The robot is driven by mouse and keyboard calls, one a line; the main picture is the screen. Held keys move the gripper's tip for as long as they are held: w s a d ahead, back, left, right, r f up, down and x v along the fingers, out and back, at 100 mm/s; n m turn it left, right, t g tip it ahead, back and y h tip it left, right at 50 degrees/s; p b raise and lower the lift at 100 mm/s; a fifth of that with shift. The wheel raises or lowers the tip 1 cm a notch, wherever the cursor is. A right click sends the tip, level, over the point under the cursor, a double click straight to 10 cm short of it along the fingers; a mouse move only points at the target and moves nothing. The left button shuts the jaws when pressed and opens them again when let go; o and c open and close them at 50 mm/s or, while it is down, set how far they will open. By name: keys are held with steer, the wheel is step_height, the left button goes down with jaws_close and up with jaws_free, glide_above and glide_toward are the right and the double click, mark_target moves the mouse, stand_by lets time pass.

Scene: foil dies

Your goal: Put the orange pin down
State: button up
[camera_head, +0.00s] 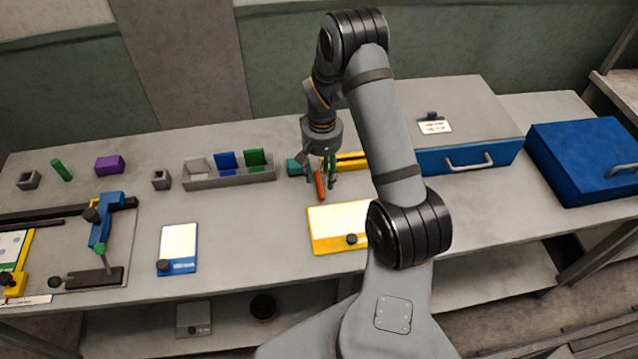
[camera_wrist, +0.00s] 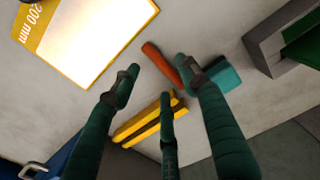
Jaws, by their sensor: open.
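The orange pin (camera_head: 320,187) lies on the grey table below my gripper (camera_head: 321,176). In the wrist view the orange pin (camera_wrist: 158,60) lies slanted between the spread green fingers of my gripper (camera_wrist: 160,78), with one end beside the right fingertip. The fingers are open and do not appear closed on the pin.
A teal block (camera_head: 294,168) and yellow bars (camera_head: 352,161) lie close to the pin. A yellow-edged panel (camera_head: 322,245) is in front, a grey rack (camera_head: 230,178) to the left, and a blue drawer unit (camera_head: 440,162) to the right.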

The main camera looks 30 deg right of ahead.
mark_target(322, 185)
steer(key=shift+w+d+f+p, duration=0.15)
steer(key=shift+f+p, duration=0.6)
steer(key=shift+f, duration=1.3)
steer(key=shift+c, duration=0.4)
jaws_close()
